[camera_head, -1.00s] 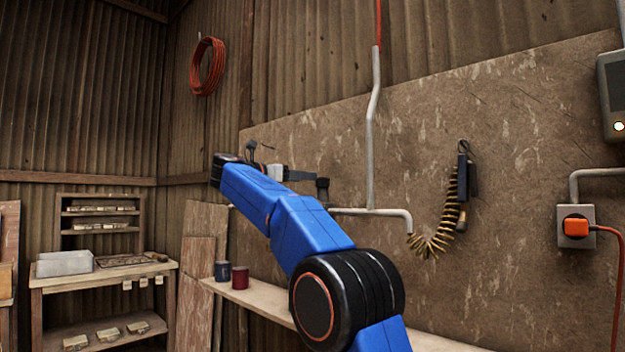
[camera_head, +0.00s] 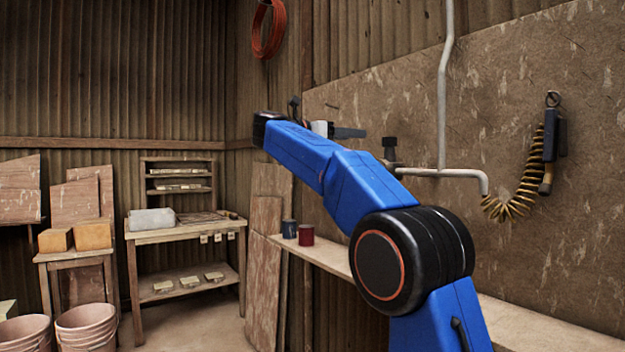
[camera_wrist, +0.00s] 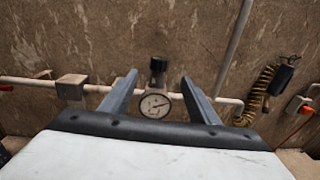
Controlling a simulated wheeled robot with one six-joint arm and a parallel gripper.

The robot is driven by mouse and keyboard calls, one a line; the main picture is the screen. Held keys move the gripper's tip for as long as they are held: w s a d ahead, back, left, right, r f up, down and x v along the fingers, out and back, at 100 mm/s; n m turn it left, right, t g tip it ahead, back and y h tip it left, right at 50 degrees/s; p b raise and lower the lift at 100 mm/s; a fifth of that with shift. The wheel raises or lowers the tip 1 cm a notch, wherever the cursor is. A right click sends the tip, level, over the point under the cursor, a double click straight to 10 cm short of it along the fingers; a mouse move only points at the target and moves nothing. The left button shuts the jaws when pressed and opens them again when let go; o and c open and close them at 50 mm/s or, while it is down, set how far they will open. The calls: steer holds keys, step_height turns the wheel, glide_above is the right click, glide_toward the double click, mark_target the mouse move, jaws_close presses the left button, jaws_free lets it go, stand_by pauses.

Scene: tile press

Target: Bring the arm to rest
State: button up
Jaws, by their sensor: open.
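My gripper (camera_wrist: 158,95) is open in the wrist view, its two grey fingers spread apart with nothing held between them. A round pressure gauge (camera_wrist: 154,105) with a dark knob above it shows between the fingers, on a pipe against the wall beyond. In the head view my blue arm reaches up and to the left from the lower right. One grey finger of my gripper (camera_head: 348,132) shows there in front of the wall board; the rest of the gripper is mostly hidden behind the arm.
A narrow shelf (camera_head: 335,262) with a dark cup (camera_head: 289,228) and a red cup (camera_head: 306,235) runs along the wall below the arm. A coiled yellow hose (camera_head: 520,200) hangs at right. A workbench (camera_head: 185,234) and pink buckets (camera_head: 86,328) stand at left.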

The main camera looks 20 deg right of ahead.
step_height(320, 180, up, 8)
steer(key=s+a+n+t+y, duration=0.2)
steer(key=n+t+y, duration=0.1)
steer(key=n+t, duration=1.15)
steer(key=s+a+f+n+y, duration=0.4)
steer(key=f+n+y, duration=0.4)
steer(key=n, duration=0.3)
steer(key=s+a+f+n+y, duration=0.45)
steer(key=f+n+y, duration=0.3)
steer(key=n, duration=0.45)
steer(key=s+d+f+n+g, duration=0.1)
steer(key=s+f+n+g, duration=0.3)
steer(key=s+f, duration=0.8)
steer(key=s+d+f+n+g, duration=0.2)
steer(key=s+f+n+g, duration=0.3)
steer(key=s+f, duration=0.8)
steer(key=s+d+f+n+g+h, duration=0.1)
steer(key=s+f+n+g, duration=0.3)
steer(key=s+f, duration=0.9)
step_height(320, 180, down, 12)
steer(key=shift+d+r+g, duration=0.2)
steer(key=shift+d+g, duration=0.55)
steer(key=shift+g, duration=0.1)
